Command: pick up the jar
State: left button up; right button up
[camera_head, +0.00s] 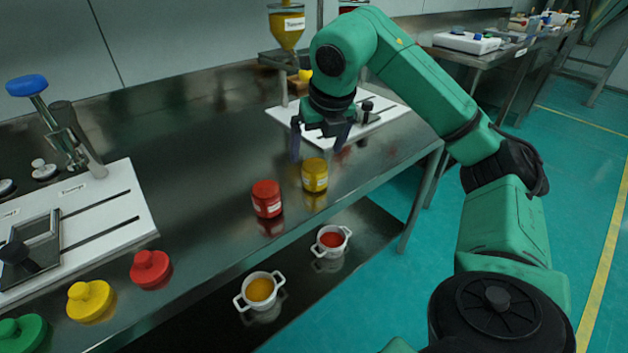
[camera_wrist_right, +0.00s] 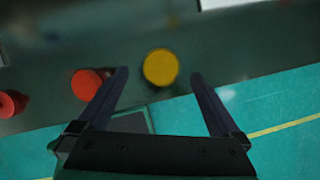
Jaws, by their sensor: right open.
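A yellow jar (camera_head: 315,175) with a white label stands upright on the metal table near its front edge. A red jar (camera_head: 267,199) with a label stands to its left. My right gripper (camera_head: 317,156) is open and empty, pointing down above and slightly behind the yellow jar. In the right wrist view, the yellow jar's round top (camera_wrist_right: 160,67) lies between the two finger tips as seen from above, and the red jar's top (camera_wrist_right: 87,84) lies outside the left finger. No contact with either jar shows. My left gripper is not in view.
A white board with a clamp-like device (camera_head: 60,190) stands at the left, near red (camera_head: 151,268), yellow (camera_head: 90,299) and green (camera_head: 22,333) knobbed lids. A hopper stand (camera_head: 287,30) is behind my right gripper. Two white pots (camera_head: 260,290) (camera_head: 331,241) sit on the lower shelf.

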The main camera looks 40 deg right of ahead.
aim_at(313, 169)
jog(key=b+x, duration=0.1)
jog(key=x, duration=0.7)
jog(key=shift+s+d+f, duration=0.1)
jog(key=shift+f, duration=0.1)
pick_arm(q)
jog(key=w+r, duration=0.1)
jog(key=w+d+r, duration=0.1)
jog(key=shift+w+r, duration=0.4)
pick_arm(e)
jog(key=shift+r, duration=0.1)
jog(key=c, duration=1.4)
